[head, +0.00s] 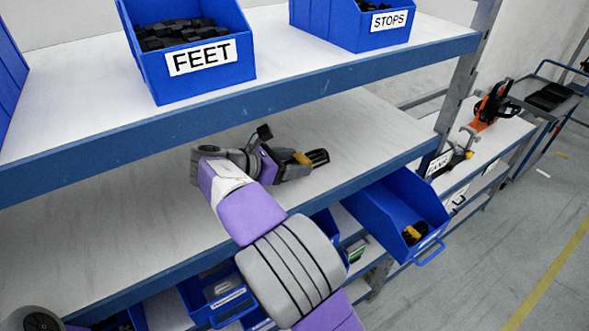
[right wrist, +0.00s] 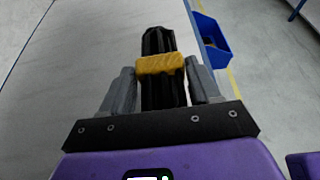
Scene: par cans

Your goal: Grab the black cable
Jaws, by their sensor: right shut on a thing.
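The black cable (head: 319,157) is a short dark bundle with a yellow band around its middle. My right gripper (head: 294,160) is shut on it over the middle shelf in the head view. In the right wrist view the cable (right wrist: 158,42) lies between the two grey fingers of the gripper (right wrist: 161,82), its yellow band between the tips and its far end sticking out past them. The cable is close to the shelf surface; I cannot tell whether it touches it. My left gripper is not in view.
The middle shelf (head: 100,240) is otherwise bare. The upper shelf (head: 290,60) hangs above, with blue bins marked FEET (head: 205,85) and STOPS (head: 375,35). A blue bin (head: 385,205) with a yellow-black item juts out lower right. Open floor (head: 500,240) lies at the right.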

